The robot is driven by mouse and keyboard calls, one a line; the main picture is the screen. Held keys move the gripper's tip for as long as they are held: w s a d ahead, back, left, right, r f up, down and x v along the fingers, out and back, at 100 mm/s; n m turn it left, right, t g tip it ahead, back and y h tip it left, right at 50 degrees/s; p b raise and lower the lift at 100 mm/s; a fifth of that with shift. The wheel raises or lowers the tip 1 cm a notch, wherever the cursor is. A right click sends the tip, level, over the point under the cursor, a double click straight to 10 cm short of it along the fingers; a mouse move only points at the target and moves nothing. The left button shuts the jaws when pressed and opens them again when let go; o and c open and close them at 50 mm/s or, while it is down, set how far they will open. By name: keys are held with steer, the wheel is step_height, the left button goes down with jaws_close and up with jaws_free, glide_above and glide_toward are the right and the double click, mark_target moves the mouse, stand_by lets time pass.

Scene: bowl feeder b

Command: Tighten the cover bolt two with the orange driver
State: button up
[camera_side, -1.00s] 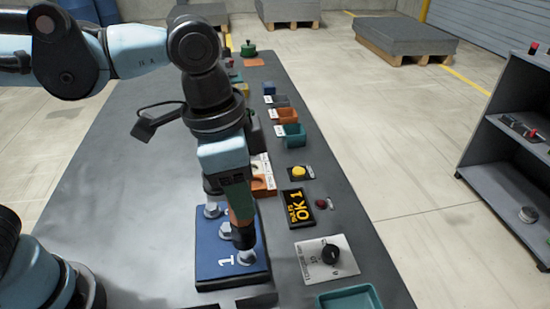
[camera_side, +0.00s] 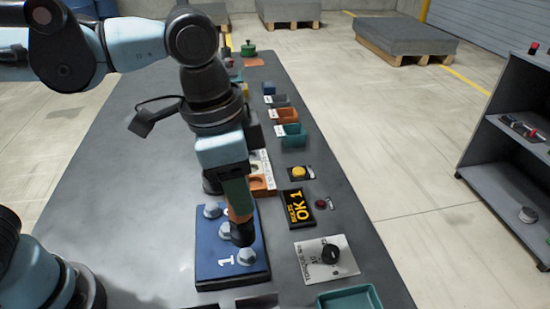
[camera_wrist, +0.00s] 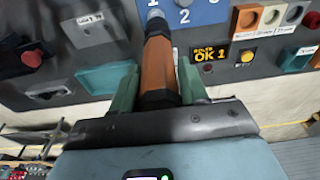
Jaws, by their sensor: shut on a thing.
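The orange driver (camera_side: 238,214) is upright in my gripper (camera_side: 236,184), its dark lower end over the blue cover plate (camera_side: 207,262). In the side view that end hides part of the plate between the bolt by the printed 1 (camera_side: 247,257) and a bolt farther back (camera_side: 224,229). Another bolt (camera_side: 212,210) stands at the back left. In the wrist view my gripper (camera_wrist: 158,88) is shut on the driver (camera_wrist: 157,70), and a bolt head (camera_wrist: 155,14) shows just past its tip near the 1. Contact at the tip cannot be made out.
A black display (camera_side: 298,207) reads OK 1. Beside it are a yellow button (camera_side: 299,172), a red button (camera_side: 321,204) and a dial panel (camera_side: 326,258). A teal tray (camera_side: 348,299) is at the front, small bins (camera_side: 291,135) farther back. The table's left side is clear.

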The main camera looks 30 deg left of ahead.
steer(key=w+a+r, duration=0.2)
steer(key=a, duration=0.3)
steer(key=shift+a, duration=0.35)
steer(key=shift+f, duration=3.85)
stand_by(2.4)
steer(key=shift+r, duration=0.1)
